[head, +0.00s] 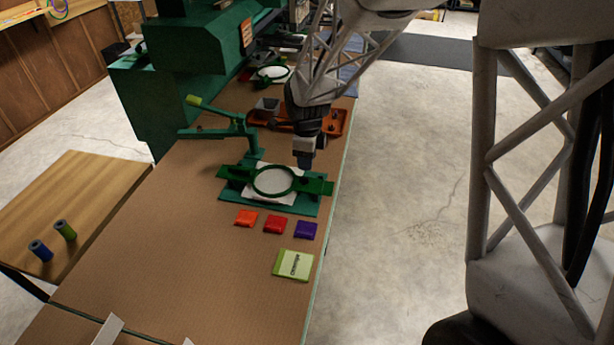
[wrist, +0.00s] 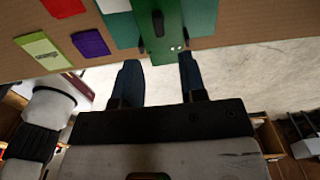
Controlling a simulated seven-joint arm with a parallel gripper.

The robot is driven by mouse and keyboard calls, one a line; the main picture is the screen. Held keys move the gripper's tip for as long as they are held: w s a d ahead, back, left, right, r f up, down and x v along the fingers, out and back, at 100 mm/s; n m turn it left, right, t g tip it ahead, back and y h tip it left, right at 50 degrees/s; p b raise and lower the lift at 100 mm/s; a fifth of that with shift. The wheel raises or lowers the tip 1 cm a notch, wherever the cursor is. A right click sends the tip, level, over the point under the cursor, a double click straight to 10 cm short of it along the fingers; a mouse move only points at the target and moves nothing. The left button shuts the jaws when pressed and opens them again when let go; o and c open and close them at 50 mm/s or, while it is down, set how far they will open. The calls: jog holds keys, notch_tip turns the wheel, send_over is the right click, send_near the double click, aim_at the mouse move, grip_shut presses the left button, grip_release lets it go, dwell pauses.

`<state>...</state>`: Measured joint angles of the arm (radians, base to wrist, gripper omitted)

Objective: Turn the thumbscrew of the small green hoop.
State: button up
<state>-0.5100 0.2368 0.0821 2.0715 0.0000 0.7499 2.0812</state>
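A green hoop (head: 256,187) with white cloth in it lies on a green base plate (head: 290,207) on the bench, held between green brackets. Another green hoop (head: 259,76) with white cloth lies farther back. My gripper (head: 304,164) points down by the right side of the nearer hoop. Ahead of the fingers is a green bar (wrist: 173,38) with a small dark knob (wrist: 157,23); I cannot tell whether this is the thumbscrew. The hoop's ring is outside the wrist view.
Orange (head: 246,218), red (head: 275,225) and purple (head: 306,230) packets and a light green booklet (head: 293,264) lie in front. An orange tray (head: 335,122) and a green lever stand (head: 240,130) are behind. The bench's right edge is close to my gripper.

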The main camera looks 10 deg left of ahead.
aim_at(307, 178)
jog(key=shift+f, duration=3.5)
grip_shut()
